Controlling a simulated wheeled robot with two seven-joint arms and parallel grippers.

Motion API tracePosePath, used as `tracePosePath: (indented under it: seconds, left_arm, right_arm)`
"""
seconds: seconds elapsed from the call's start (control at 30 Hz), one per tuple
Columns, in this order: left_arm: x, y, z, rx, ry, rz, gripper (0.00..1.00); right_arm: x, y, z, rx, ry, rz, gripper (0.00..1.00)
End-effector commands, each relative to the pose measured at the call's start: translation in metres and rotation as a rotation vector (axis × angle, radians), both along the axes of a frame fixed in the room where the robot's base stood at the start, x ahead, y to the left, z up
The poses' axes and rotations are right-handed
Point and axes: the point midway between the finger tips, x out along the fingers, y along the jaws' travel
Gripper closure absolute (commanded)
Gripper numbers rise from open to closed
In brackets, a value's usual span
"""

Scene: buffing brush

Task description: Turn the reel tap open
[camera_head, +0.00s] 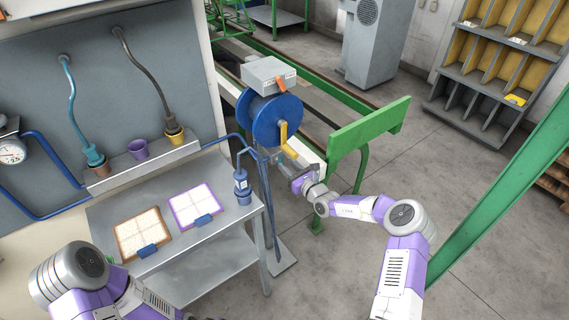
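A blue hose reel (266,124) stands beyond the right end of the workbench, with a grey box (268,74) on top. A small orange lever (281,85) sits on the front of the box and looks like the tap. A yellow crank (286,138) is on the reel's right side. My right gripper (289,172) is just below and in front of the crank, under the lever and apart from it. Its fingers are too small and dark to show whether they are open. My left arm is at the bottom left; its gripper does not show.
A green rail (368,130) stands right of the reel. A green post (505,200) slants at right. The floor between is clear.

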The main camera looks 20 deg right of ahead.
Motion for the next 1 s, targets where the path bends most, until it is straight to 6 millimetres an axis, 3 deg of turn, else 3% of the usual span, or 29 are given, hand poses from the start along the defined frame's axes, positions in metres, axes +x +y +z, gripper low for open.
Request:
tracePosePath:
  seconds: [0.2,0.53,0.57,0.8,1.0]
  left_arm:
    - [0.000,0.000,-0.005,0.000,-0.001,0.000,0.57]
    - [0.000,0.000,-0.005,0.000,-0.001,0.000,0.57]
    - [0.000,0.000,-0.005,0.000,-0.001,0.000,0.57]
    - [0.000,0.000,-0.005,0.000,-0.001,0.000,0.57]
    - [0.000,0.000,-0.005,0.000,-0.001,0.000,0.57]
  right_arm:
    - [0.020,0.008,0.000,-0.001,-0.001,0.002,0.63]
    - [0.023,0.009,0.000,0.000,0.001,0.002,0.63]
    - [0.023,0.009,0.000,0.000,0.001,0.002,0.64]
    - [0.023,0.009,0.000,0.000,0.001,0.002,1.00]
    - [0.023,0.009,0.000,-0.001,0.001,0.002,1.00]
